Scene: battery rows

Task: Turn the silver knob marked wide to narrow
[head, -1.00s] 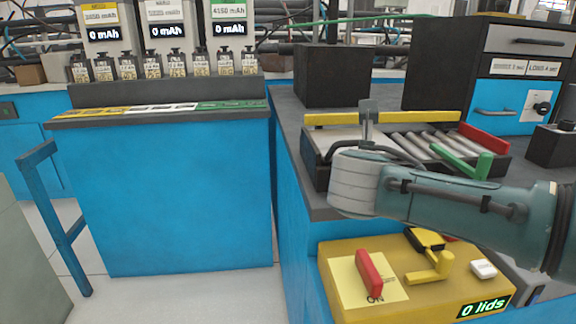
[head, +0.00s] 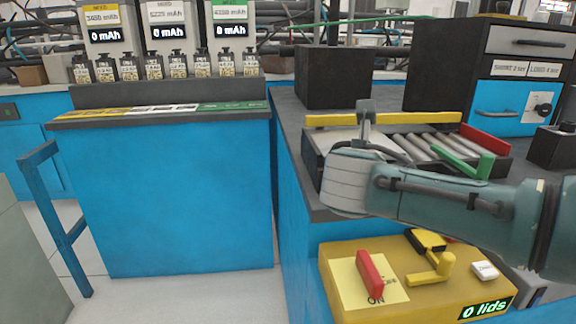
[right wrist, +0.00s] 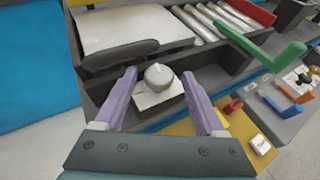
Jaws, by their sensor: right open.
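In the right wrist view a silver knob (right wrist: 158,77) with a rounded top stands on a small white plate (right wrist: 145,101) on the dark front of the roller tray. Any marking on the plate is too small to read. My right gripper (right wrist: 160,73) is open, its two purple fingers on either side of the knob with gaps showing, so it does not grip it. In the head view my right arm hides the knob and the fingers. My left gripper is not in view.
The tray (head: 310,160) has rollers (head: 425,145), a yellow bar (head: 383,118), a red bar (head: 484,139) and a green lever (head: 484,166). Below is a yellow box (head: 335,290) with a red switch (head: 369,273) and a yellow crank (head: 432,272). Batteries (head: 153,66) stand on the left counter.

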